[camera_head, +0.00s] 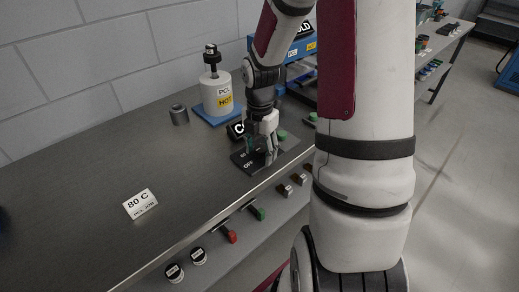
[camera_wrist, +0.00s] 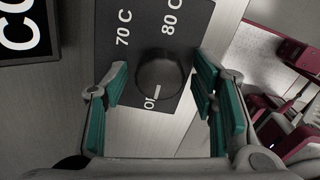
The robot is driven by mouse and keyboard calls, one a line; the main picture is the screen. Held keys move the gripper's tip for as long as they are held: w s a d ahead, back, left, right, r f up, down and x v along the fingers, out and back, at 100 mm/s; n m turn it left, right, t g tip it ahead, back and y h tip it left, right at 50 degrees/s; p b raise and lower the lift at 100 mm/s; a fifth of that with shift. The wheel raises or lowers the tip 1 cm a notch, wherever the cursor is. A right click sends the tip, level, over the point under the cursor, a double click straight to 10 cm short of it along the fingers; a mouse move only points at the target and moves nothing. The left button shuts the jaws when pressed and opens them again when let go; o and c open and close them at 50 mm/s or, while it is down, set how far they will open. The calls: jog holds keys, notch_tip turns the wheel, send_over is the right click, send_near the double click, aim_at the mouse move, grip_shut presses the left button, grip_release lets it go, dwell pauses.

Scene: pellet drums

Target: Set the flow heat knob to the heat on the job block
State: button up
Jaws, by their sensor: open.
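The job block (camera_head: 140,204) is a white card on the bench at left, reading "80 C" and "PCL JOB". The flow heat knob (camera_wrist: 160,72) is a dark round knob on a black plate (camera_wrist: 110,12) marked "70 C", "80 C" and a partly hidden "OFF". Its white mark lies at the side of the OFF label. The plate (camera_head: 243,162) also shows in the head view, where my gripper hides most of the knob. My gripper (camera_wrist: 162,84) is open, with teal pads on both sides of the knob; I see no clear contact.
A white "PCL HOT" drum (camera_head: 217,95) stands on a blue base behind, beside a grey cup (camera_head: 179,115). A dark display (camera_wrist: 22,30) is close left of the plate. Red and green handles (camera_head: 231,236) line the bench front.

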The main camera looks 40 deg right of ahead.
jog(key=c, duration=1.1)
jog(key=shift+c, duration=0.2)
